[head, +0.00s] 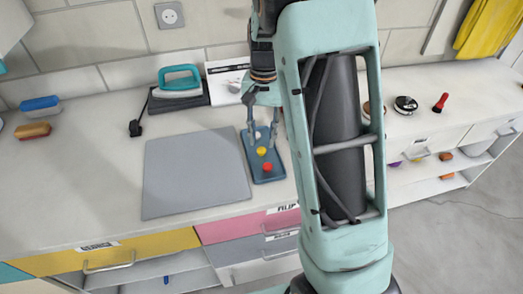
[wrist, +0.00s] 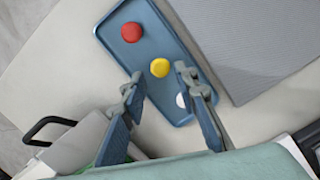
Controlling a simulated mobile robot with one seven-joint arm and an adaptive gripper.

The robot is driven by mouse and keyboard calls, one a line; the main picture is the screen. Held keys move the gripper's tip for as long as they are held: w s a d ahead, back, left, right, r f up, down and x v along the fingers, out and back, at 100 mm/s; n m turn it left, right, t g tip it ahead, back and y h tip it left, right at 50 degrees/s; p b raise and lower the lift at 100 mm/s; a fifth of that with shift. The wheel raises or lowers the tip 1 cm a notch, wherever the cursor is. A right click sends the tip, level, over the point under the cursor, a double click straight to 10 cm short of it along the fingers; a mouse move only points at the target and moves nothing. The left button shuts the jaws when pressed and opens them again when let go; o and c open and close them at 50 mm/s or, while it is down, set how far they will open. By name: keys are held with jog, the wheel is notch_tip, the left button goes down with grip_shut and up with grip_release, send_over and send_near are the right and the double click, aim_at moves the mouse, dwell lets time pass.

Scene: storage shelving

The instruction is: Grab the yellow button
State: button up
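The yellow button (head: 261,151) is the middle one of three round buttons on a blue tray (head: 276,177). It also shows in the wrist view (wrist: 159,68), between a red button (wrist: 131,32) and a white button (wrist: 181,100). My gripper (head: 262,130) points down over the white-button end of the tray. In the wrist view its two fingers (wrist: 158,75) are spread apart with nothing held between them. The tips appear on either side of the yellow button there, but their height above it is hard to tell.
A grey mat (head: 195,175) lies left of the tray. A teal-handled iron (head: 179,82) stands behind the mat, and brushes (head: 33,130) lie far left. A black round item (head: 405,105) is on the right counter. Drawers (head: 145,250) line the counter front.

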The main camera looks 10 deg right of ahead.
aim_at(262, 149)
jog(key=shift+s+a+f, duration=0.1)
jog(key=shift+s+f, duration=0.1)
jog(key=shift+f, duration=1.3)
jog(key=shift+c, duration=0.5)
jog(key=c, duration=0.4)
jog(key=shift+c, duration=0.2)
